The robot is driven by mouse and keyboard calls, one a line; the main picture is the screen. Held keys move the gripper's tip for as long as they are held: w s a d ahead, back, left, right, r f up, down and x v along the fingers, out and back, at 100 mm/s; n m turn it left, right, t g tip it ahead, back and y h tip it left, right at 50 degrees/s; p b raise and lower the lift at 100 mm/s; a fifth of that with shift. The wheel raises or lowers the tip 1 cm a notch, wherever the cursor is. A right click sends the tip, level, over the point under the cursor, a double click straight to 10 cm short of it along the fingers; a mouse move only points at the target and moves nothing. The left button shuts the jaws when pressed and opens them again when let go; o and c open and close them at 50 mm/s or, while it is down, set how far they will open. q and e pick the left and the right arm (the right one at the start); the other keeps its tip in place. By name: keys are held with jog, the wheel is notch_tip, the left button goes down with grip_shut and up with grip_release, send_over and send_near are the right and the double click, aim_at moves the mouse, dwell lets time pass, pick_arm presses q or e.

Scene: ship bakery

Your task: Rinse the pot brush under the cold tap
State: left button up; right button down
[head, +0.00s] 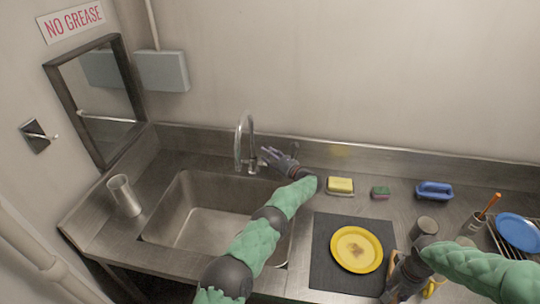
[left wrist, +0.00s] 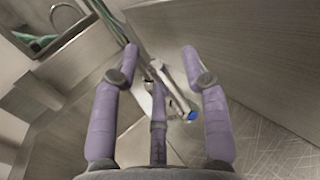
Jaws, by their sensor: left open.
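The chrome tap (head: 245,140) stands behind the steel sink (head: 215,215). My left gripper (head: 268,157) is open just right of the tap. In the left wrist view its fingers (left wrist: 160,60) are spread, with a blue-ended tap part (left wrist: 191,115) between them; I cannot tell whether they touch it. An orange-handled tool, possibly the pot brush (head: 490,206), stands in a metal cup (head: 474,226) at the right; its lower end is hidden. My right gripper (head: 398,288) is low at the right, near yellow handles; its fingers are unclear.
A yellow plate (head: 357,250) lies on a dark mat (head: 325,278). A blue plate (head: 518,231) is in a rack.

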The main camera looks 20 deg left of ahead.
pick_arm(q)
jog(key=v, duration=1.2)
